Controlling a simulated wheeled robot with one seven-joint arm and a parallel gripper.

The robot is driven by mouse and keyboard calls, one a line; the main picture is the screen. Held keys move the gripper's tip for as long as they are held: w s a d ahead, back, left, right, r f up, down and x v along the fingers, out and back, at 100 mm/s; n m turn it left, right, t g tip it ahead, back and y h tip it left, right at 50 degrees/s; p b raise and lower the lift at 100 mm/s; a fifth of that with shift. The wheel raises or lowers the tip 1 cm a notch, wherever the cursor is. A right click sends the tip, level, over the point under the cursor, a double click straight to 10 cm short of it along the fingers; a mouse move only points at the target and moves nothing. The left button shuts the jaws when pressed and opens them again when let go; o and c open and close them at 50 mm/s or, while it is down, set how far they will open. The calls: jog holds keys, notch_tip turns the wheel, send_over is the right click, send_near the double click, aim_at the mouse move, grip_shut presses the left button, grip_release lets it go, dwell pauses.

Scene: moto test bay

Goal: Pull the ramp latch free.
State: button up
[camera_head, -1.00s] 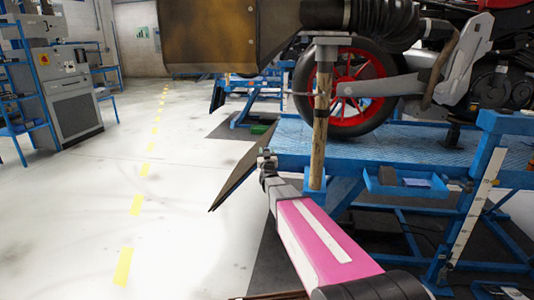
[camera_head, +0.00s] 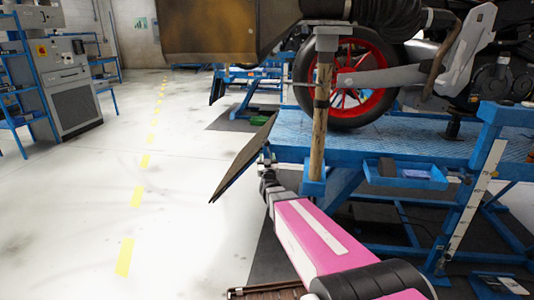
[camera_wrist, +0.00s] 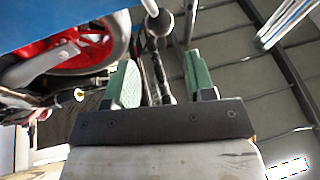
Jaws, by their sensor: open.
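The dark ramp plate (camera_head: 243,160) hangs tilted at the left end of the blue lift table (camera_head: 400,143). My gripper (camera_head: 265,160) is at the ramp's right side, by the table's end; its fingers are small and partly hidden there. In the wrist view my gripper (camera_wrist: 160,58) is open, with its green pads apart. A dark metal rod (camera_wrist: 158,78) with a round knob (camera_wrist: 159,25) shows between and beyond the pads. It looks like the latch, and I cannot tell whether a pad touches it.
A motorcycle with a red-rimmed wheel (camera_head: 350,82) is on the table. A blue tray (camera_head: 408,178) hangs at its side. The floor (camera_head: 80,210) to the left is clear.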

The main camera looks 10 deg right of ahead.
jog(key=shift+s+f, duration=0.1)
jog(key=shift+s, duration=0.1)
jog(key=shift+w, duration=0.1)
jog(key=c, duration=0.7)
jog(key=shift+w+d, duration=0.1)
jog(key=shift+w, duration=0.2)
grip_shut()
jog(key=w+g, duration=0.1)
jog(key=w+d+g+y, duration=0.1)
jog(key=g, duration=0.1)
jog(key=w+r+g, duration=0.1)
jog(key=shift+w+d+m+y, duration=0.15)
jog(key=shift+w+m+y, duration=0.15)
jog(key=shift+y, duration=0.1)
jog(key=shift+w+d+r+g+y, duration=0.15)
jog(key=shift+g+y, duration=0.15)
jog(key=shift+g, duration=0.5)
jog(key=m+g+y, duration=0.2)
jog(key=m+g, duration=0.2)
jog(key=g, duration=0.6)
send_near(268, 149)
jog(key=w+f, duration=0.3)
jog(key=shift+w+d+f, duration=0.15)
jog(key=shift+d+f, duration=0.2)
jog(key=shift+f, duration=0.05)
